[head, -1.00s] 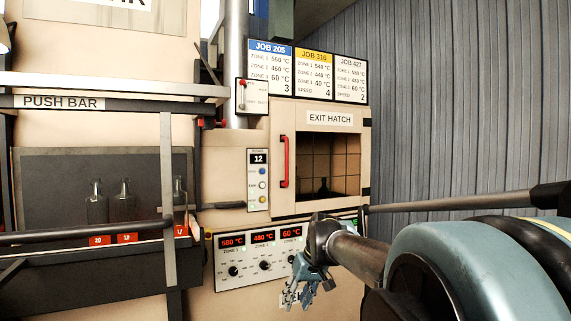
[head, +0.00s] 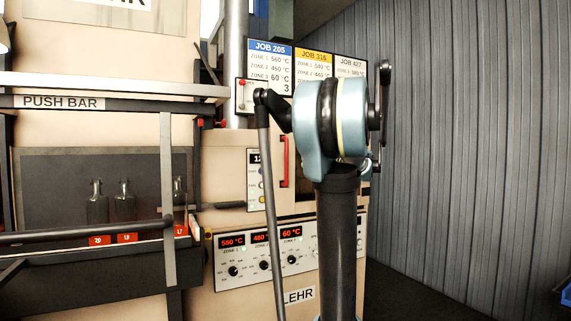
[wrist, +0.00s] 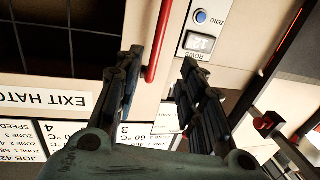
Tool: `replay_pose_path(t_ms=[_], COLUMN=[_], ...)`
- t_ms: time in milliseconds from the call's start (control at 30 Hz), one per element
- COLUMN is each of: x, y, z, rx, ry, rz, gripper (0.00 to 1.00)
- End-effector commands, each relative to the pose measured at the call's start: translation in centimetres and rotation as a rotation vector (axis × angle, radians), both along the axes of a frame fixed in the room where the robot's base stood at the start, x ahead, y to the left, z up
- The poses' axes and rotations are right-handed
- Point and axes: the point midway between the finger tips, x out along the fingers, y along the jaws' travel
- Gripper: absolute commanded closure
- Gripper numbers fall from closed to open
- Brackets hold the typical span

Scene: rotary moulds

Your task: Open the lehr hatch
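The lehr exit hatch is a cream panel with a dark gridded window, which fills the upper left of the wrist view (wrist: 55,30); it looks shut. Its red upright bar handle (head: 285,162) shows in the head view left of my arm, which covers most of the hatch. The red handle also shows in the wrist view (wrist: 161,40), which is upside down. My gripper (wrist: 161,62) is open and empty there. The handle appears between the two fingers, closer to the left one. I cannot tell whether it touches a finger. In the head view my gripper is hidden.
A panel with a display and buttons (head: 254,180) stands just left of the handle. A control panel with dials (head: 240,262) is below. Job boards (head: 270,68) hang above. At left are the push bar (head: 120,104) and several bottles (head: 97,203).

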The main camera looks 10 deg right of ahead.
Motion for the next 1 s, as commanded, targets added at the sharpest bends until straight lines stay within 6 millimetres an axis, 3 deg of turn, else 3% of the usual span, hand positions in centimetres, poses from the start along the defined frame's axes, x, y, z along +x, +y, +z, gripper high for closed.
replay_pose_path(t_ms=[267,1000], x=[2.5,13.4], y=[1.2,7.4], z=[0.2,0.2], rx=[0.0,0.001], ry=[-0.009,-0.008], rz=[-0.001,0.0], gripper=[0.64,0.64])
